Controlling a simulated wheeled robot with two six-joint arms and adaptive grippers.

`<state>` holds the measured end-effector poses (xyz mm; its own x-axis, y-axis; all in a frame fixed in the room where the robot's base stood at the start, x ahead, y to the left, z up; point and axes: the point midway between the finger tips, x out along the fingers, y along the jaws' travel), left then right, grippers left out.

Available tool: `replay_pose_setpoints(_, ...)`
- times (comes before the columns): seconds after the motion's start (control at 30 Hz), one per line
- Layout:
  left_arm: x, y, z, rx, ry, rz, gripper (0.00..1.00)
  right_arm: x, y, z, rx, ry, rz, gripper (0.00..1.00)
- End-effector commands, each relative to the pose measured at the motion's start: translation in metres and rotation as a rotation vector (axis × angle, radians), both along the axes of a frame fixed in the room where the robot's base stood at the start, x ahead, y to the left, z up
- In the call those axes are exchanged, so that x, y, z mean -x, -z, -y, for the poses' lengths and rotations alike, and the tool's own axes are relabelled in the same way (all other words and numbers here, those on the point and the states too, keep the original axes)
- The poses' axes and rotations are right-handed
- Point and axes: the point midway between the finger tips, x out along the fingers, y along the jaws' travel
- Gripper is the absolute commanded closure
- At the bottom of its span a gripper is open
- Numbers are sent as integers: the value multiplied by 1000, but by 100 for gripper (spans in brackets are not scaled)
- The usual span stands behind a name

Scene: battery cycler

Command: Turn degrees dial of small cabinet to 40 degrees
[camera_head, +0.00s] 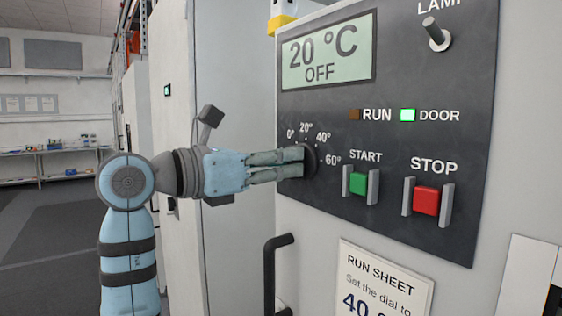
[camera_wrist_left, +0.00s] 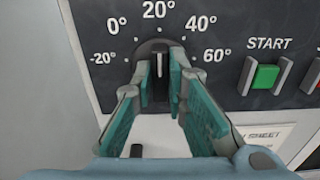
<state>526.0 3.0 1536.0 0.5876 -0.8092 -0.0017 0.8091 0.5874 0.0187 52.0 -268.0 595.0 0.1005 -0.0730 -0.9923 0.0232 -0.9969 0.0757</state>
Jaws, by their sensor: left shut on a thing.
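The degrees dial (camera_head: 312,160) is a dark round knob on the cabinet's black control panel (camera_head: 400,85). In the left wrist view the dial (camera_wrist_left: 152,47) has a pale pointer line that points up toward the 20° mark. The printed marks run from -20° to 60° around it. My left gripper (camera_head: 294,163) has its fingers on both sides of the dial's grip and is shut on it; the fingers (camera_wrist_left: 162,78) hide part of the knob. The display (camera_head: 328,58) reads 20 °C and OFF. My right gripper is not in view.
A green START button (camera_head: 358,184) and a red STOP button (camera_head: 426,201) sit between guards right of the dial. A lamp switch (camera_head: 437,35) is above. A dark door handle (camera_head: 270,270) and a run sheet (camera_head: 385,285) reading "Set the dial to 40" are below.

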Motion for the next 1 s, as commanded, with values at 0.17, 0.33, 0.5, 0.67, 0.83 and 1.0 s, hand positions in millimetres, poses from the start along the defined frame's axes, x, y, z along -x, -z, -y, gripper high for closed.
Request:
replay_pose_setpoints(0.17,1,0,0,-37,-1,56,100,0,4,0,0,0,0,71)
replay_pose_setpoints(0.33,2,0,1,-101,-1,146,100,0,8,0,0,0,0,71)
replay_pose_setpoints(0.5,2,0,1,-182,0,257,100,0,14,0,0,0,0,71)
replay_pose_setpoints(0.67,3,0,2,-255,0,360,100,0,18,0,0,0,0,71)
replay_pose_setpoints(0.83,3,0,2,-321,0,450,100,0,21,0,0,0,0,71)
replay_pose_setpoints(1.0,3,0,3,-366,1,513,100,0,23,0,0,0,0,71)
